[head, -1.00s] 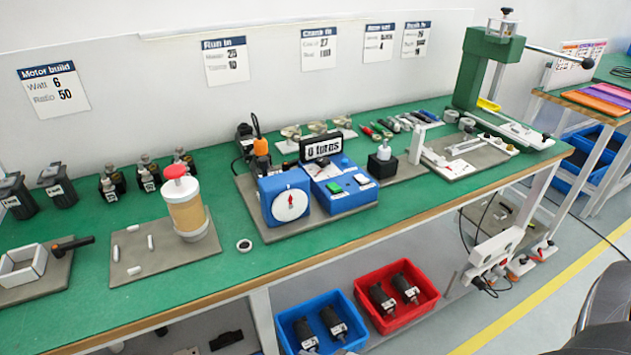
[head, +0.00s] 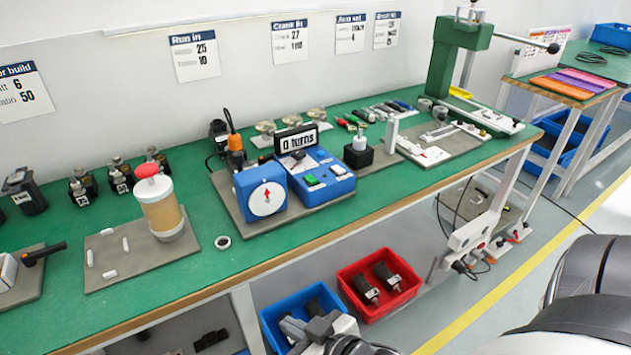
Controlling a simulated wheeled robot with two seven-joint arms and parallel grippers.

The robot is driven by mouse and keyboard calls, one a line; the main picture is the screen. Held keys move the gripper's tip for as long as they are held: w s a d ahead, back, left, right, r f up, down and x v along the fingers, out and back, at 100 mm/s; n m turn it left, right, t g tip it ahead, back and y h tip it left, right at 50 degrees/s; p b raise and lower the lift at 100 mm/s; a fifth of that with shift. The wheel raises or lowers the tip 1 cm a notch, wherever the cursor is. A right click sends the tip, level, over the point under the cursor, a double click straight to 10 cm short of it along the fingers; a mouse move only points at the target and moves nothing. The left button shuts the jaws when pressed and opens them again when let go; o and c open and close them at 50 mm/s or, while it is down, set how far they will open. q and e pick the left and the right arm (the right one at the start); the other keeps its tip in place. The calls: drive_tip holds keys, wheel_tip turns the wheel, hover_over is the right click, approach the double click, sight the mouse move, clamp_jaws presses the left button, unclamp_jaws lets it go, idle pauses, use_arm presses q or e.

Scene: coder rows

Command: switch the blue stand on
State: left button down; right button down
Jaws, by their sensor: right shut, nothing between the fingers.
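The blue stand is on a grey base plate on the green bench. It has a blue box (head: 248,203) with a white dial (head: 266,199) and red pointer, and beside it a blue console (head: 322,189). The console has a green button (head: 312,181), a pale button (head: 338,170) and a sign (head: 297,141) reading "0 turns". My right gripper (head: 293,326) is at the bottom, in front of the blue bin, well below and apart from the stand. It is shut and empty. My left gripper is not in view.
A blue bin (head: 270,318) and a red bin (head: 350,297) with dark motors sit below the bench edge. A jar with a red knob (head: 161,205) stands left of the stand, a black block (head: 357,158) right of it. A green press (head: 452,62) stands at the back right.

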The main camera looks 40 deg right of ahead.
drive_tip(key=w+d+r+t, duration=0.1)
drive_tip(key=w+d, duration=0.1)
drive_tip(key=d, duration=0.1)
drive_tip(key=w+d+r+m+t+h, duration=0.1)
drive_tip(key=w+d, duration=0.1)
drive_tip(key=d, duration=0.1)
drive_tip(key=w+d+r+t+h+b, duration=0.1)
drive_tip(key=w+d, duration=0.1)
drive_tip(key=d, duration=0.1)
drive_tip(key=shift+d+r+t, duration=0.25)
drive_tip(key=shift+d+t, duration=0.05)
drive_tip(key=shift+t, duration=0.1)
use_arm(q)
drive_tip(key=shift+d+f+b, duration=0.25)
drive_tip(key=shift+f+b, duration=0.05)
drive_tip(key=shift+b, duration=0.25)
use_arm(e)
drive_tip(key=w+d+r+m+t+h, duration=0.1)
drive_tip(key=w+d+r+t+h, duration=0.1)
drive_tip(key=d+r, duration=0.4)
drive_tip(key=d+t, duration=0.1)
drive_tip(key=d, duration=0.1)
drive_tip(key=shift+w+d+r+m+t, duration=0.15)
drive_tip(key=shift+d+r+m+t, duration=0.15)
drive_tip(key=shift+d+t, duration=0.1)
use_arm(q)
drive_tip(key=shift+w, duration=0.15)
use_arm(e)
drive_tip(key=r, duration=0.2)
hover_over(319, 206)
